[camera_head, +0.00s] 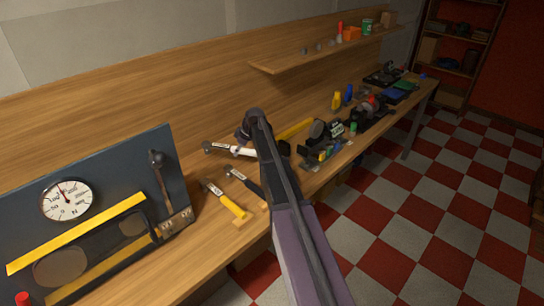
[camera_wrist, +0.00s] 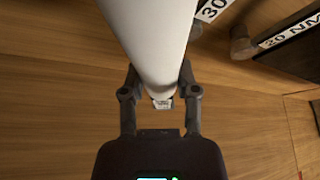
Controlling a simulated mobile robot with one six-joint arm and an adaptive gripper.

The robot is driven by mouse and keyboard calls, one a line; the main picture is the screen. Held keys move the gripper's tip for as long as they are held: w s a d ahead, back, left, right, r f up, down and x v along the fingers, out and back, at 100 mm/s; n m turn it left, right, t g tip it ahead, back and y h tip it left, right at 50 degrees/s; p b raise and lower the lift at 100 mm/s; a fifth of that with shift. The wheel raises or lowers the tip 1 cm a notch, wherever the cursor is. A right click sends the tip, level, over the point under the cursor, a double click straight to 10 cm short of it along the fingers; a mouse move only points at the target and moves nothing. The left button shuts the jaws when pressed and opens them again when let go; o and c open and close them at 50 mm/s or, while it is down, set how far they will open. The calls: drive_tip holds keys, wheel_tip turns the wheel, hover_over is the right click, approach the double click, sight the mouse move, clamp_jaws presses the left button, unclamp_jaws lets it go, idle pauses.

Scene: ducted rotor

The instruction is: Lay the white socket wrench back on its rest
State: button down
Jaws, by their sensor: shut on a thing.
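The white socket wrench (camera_head: 233,151) shows in the head view, its labelled head to the left and its handle running behind my arm. In the wrist view its white handle (camera_wrist: 150,40) comes down from the top edge between the fingers of my gripper (camera_wrist: 160,92). The gripper is shut on the handle near its end. In the head view my arm hides most of the gripper. I cannot make out the white wrench's own rest, nor how far the wrench is above the bench.
A yellow-handled wrench (camera_head: 228,202) and a black-handled wrench (camera_head: 246,183) lie nearby on the wooden bench (camera_head: 190,262). A dark gauge panel (camera_head: 168,150) stands at left. Tools and parts crowd the bench to the right, below a shelf (camera_head: 325,55).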

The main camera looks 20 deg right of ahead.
drive_tip(key=shift+w+a, duration=0.1)
idle(0.3)
drive_tip(key=s+d+f+m+t+h+b, duration=0.1)
drive_tip(key=s+d+m+h, duration=0.1)
drive_tip(key=s+d+m, duration=0.3)
drive_tip(key=s+d, duration=0.4)
drive_tip(key=d, duration=0.2)
drive_tip(key=shift+s+d+f+m, duration=0.2)
drive_tip(key=shift+s+m, duration=0.1)
drive_tip(key=shift+s, duration=0.05)
drive_tip(key=shift+t+b, duration=0.3)
drive_tip(key=shift+b, duration=0.1)
wheel_tip(320, 180, down, 6)
drive_tip(key=b, duration=0.5)
drive_tip(key=shift+r+b, duration=0.1)
drive_tip(key=shift+b, duration=0.25)
drive_tip(key=shift+f+b, duration=0.4)
drive_tip(key=shift+b, duration=0.05)
